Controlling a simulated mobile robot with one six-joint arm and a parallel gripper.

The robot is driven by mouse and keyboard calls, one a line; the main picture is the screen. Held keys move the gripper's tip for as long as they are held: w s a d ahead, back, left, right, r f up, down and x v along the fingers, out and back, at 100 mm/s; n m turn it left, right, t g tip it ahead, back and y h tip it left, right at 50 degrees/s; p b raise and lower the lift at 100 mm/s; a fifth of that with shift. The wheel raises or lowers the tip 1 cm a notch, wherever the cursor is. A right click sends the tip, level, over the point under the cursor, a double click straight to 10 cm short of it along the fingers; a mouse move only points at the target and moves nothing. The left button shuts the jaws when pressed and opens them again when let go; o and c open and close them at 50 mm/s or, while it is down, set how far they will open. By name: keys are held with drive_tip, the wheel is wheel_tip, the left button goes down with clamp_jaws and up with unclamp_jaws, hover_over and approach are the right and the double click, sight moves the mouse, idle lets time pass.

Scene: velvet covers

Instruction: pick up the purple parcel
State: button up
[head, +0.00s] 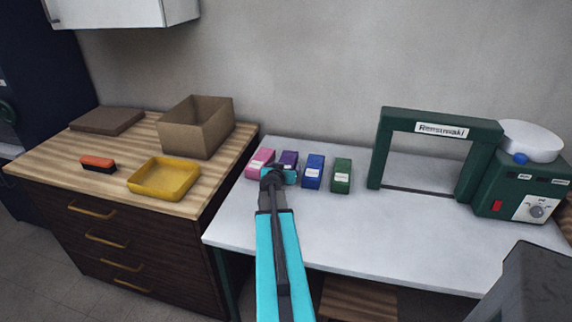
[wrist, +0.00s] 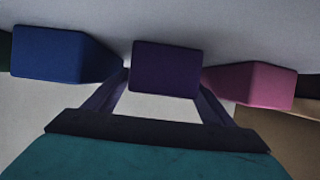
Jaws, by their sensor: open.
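The purple parcel (head: 289,157) stands on the white table between a pink parcel (head: 260,162) and a blue parcel (head: 313,172). In the head view my gripper (head: 279,176) is in front of it and hides its lower part. In the wrist view the purple parcel (wrist: 165,66) is centred between the fingertips of my open gripper (wrist: 164,84), one finger on each side. I cannot tell whether the fingers touch it.
The pink parcel (wrist: 252,84) and blue parcel (wrist: 62,55) stand close to the fingers. A green parcel (head: 342,176) ends the row. A dark green frame machine (head: 380,150) stands to the right. The front of the white table (head: 380,235) is clear. A wooden cabinet with a yellow tray (head: 160,192) is at left.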

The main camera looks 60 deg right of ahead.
drive_tip(key=shift+w+d+f, duration=0.25)
drive_tip(key=shift+d, duration=0.25)
drive_tip(key=c, duration=1.4)
drive_tip(key=shift+r, duration=0.1)
drive_tip(key=shift+r, duration=4.95)
